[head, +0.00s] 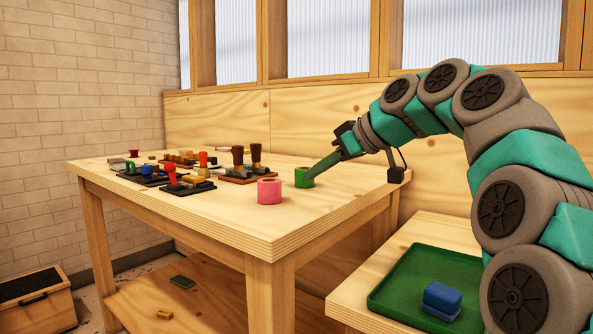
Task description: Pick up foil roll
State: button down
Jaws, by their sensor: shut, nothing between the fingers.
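Two foil rolls stand upright near the right part of the wooden table. The pink roll (269,192) is nearer the front edge, and the smaller-looking green roll (301,178) is behind it to the right. My gripper (314,173) reaches in from the right, angled down to the left, with its tip at the green roll's right side. Its fingers look closed together with nothing between them. I cannot tell from this view whether the tip touches the green roll.
Stamps with red and brown handles and dark pads crowd the table's (240,229) left half. A small dark device (396,174) is at the right edge. The table front is clear.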

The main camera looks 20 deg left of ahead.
jog(key=p, duration=0.3)
send_near(266, 179)
jog(key=a, duration=0.1)
jog(key=w+a+f, duration=0.1)
jog(key=a, duration=0.1)
jog(key=w+a, duration=0.1)
jog(key=a, duration=0.1)
jog(key=shift+f, duration=0.35)
jog(key=shift+w+a+f, duration=0.1)
jog(key=shift+w+a, duration=0.05)
jog(key=shift+a, duration=0.15)
jog(key=shift+f+b, duration=0.7)
jog(key=shift+f, duration=0.15)
jog(key=shift+f, duration=0.1)
